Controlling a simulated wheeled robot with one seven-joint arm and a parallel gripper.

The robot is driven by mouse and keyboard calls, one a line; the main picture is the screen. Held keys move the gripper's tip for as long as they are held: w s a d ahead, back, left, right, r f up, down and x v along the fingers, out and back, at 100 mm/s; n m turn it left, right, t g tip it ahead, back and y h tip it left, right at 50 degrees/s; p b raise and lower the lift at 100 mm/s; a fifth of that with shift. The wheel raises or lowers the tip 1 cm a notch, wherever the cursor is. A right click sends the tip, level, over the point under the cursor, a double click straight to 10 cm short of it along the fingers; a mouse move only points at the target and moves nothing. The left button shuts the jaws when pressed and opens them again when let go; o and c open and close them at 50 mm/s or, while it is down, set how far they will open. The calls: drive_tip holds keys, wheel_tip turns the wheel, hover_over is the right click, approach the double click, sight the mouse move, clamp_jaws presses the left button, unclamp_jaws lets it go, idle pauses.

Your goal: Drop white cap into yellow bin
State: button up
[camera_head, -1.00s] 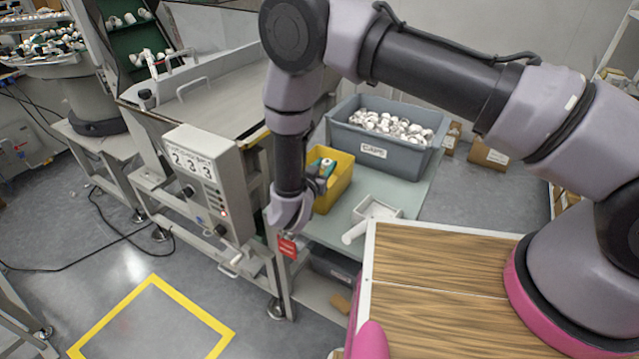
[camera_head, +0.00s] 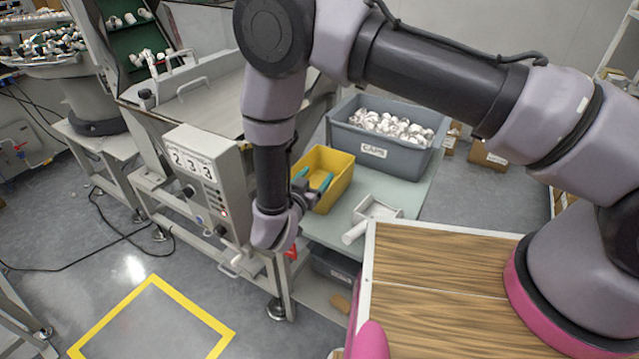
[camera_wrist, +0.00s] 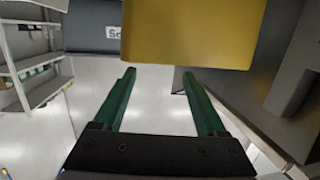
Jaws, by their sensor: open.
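The yellow bin (camera_head: 340,184) stands on the pale green table, its inside partly in view and its floor partly hidden. It also fills the top middle of the wrist view (camera_wrist: 190,32). My gripper (camera_head: 313,181) is at the bin's near left side, its green fingers pointing at it. In the wrist view the fingers (camera_wrist: 159,74) are spread wide with nothing between them, and the yellow wall lies beyond their tips. No single white cap shows in the gripper or the visible part of the bin. Many white caps (camera_head: 390,124) fill the grey bin.
The grey bin (camera_head: 385,155) labelled CAPS stands behind the yellow bin. A small white tray (camera_head: 378,208) with a white cylinder (camera_head: 354,233) lies to the right. A grey control box (camera_head: 205,180) with a number display stands close left of my arm.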

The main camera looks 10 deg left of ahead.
drive_tip(key=shift+v, duration=2.05)
